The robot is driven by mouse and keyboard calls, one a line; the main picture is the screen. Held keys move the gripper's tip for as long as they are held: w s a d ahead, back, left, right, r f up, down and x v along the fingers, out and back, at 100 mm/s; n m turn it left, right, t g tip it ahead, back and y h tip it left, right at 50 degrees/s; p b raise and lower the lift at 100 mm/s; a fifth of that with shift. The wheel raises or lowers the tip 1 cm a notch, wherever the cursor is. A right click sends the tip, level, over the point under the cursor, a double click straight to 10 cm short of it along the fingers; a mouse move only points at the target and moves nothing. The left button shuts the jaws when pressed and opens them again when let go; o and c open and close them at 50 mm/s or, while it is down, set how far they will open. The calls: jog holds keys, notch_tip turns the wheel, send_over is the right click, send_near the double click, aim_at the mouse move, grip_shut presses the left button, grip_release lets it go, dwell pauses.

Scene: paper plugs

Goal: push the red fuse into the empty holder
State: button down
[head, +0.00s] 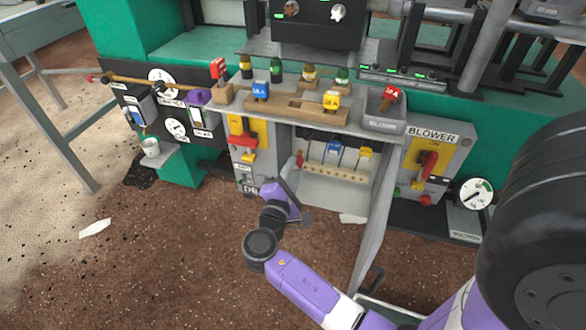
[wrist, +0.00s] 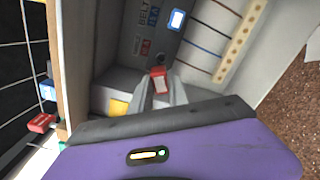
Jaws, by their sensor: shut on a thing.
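The red fuse (head: 299,159) is inside the open cabinet under the shelf, at the left of the fuse row. In the wrist view it shows as a small red block (wrist: 158,79) between my fingertips. My gripper (head: 296,174) reaches into the cabinet from below and is shut on the fuse; it also shows in the wrist view (wrist: 161,92). A dark panel (wrist: 140,38) with printed labels lies beyond the fuse. The empty holder is not clearly visible; my gripper and the fuse may cover it. I cannot tell whether the fuse touches it.
A blue fuse (head: 333,152) and a yellow fuse (head: 365,153) sit to the right in the cabinet, above a pale terminal strip (head: 335,174). Other fuses stand on the wooden rack (head: 295,108) above. A grey bin (head: 372,112) holds a red fuse. Cabinet walls flank my gripper.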

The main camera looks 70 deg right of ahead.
aim_at(299, 154)
jog(key=shift+w+d, duration=0.15)
jog(key=shift+d, duration=1.25)
jog(key=shift+w+d, duration=0.1)
jog(key=shift+d, duration=1.3)
jog(key=shift+f, duration=0.2)
jog(key=shift+w+d, duration=0.1)
jog(key=shift+d, duration=1.75)
jog(key=c, duration=1.2)
grip_release()
jog(key=shift+a, duration=0.1)
jog(key=shift+s+a+p, duration=0.2)
jog(key=shift+a+p, duration=0.25)
jog(key=shift+a, duration=2.25)
